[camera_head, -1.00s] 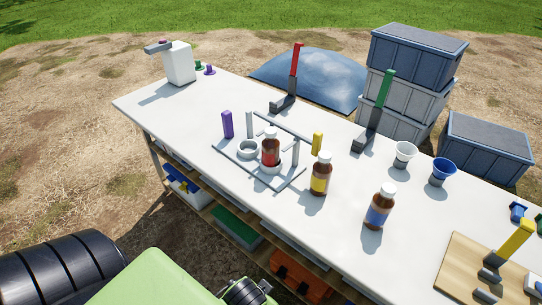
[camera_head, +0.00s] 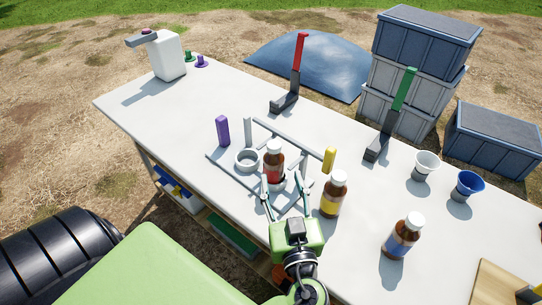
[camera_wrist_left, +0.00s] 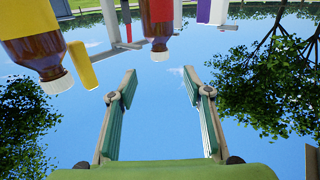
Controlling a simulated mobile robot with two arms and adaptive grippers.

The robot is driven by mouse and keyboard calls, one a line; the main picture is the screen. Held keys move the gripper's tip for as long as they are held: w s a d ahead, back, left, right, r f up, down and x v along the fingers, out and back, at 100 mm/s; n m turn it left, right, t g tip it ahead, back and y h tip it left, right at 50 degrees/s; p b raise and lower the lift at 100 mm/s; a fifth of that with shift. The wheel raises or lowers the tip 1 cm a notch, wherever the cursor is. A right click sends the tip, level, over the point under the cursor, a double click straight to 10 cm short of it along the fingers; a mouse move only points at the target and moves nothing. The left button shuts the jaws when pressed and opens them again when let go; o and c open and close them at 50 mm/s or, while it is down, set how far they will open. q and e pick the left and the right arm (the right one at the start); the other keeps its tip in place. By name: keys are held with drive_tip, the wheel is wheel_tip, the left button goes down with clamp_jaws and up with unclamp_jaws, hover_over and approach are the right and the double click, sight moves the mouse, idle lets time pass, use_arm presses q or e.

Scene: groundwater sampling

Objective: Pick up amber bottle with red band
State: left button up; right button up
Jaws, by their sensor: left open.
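The amber bottle with red band (camera_head: 273,160) has a white cap and stands upright in a holder ring on the grey rack (camera_head: 225,167) on the white table. My left gripper (camera_head: 283,190) is open and empty, on the near side of this bottle, its fingers pointing toward it. In the left wrist view, which looks upside down, the open fingers (camera_wrist_left: 152,90) frame a gap, and the red-banded bottle (camera_wrist_left: 158,25) hangs from the top edge beyond them. The fingers overlap the bottle's lower part in the head view; contact cannot be told. My right gripper is not in view.
An amber bottle with yellow band (camera_head: 332,198) stands close right of my gripper. One with blue band (camera_head: 401,240) is farther right. An empty ring (camera_head: 247,160), a purple block (camera_head: 223,130) and a yellow block (camera_head: 329,159) are nearby.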

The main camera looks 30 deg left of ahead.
sight(275, 150)
use_arm(q)
drive_tip(key=x, duration=0.2)
drive_tip(key=p+x, duration=0.1)
drive_tip(key=x, duration=0.1)
drive_tip(key=p+x, duration=0.1)
drive_tip(key=x, duration=0.1)
drive_tip(key=shift+w+a+r, duration=0.2)
drive_tip(key=shift+r, duration=0.05)
drive_tip(key=shift+w+a, duration=0.2)
drive_tip(key=shift+a, duration=0.05)
drive_tip(key=shift+w+a+r+p, duration=0.2)
drive_tip(key=shift+w+a+p, duration=0.25)
drive_tip(key=shift+p, duration=0.1)
drive_tip(key=shift+w+a+r+p, duration=0.15)
drive_tip(key=shift+w+a+p, duration=0.2)
drive_tip(key=shift+w+p, duration=0.15)
drive_tip(key=shift+p+x, duration=0.3)
drive_tip(key=shift+x, duration=0.85)
drive_tip(key=shift+w+a+f, duration=0.2)
drive_tip(key=shift+a+f, duration=0.05)
drive_tip(key=shift+f, duration=0.05)
drive_tip(key=shift+c, duration=1.1)
clamp_jaws()
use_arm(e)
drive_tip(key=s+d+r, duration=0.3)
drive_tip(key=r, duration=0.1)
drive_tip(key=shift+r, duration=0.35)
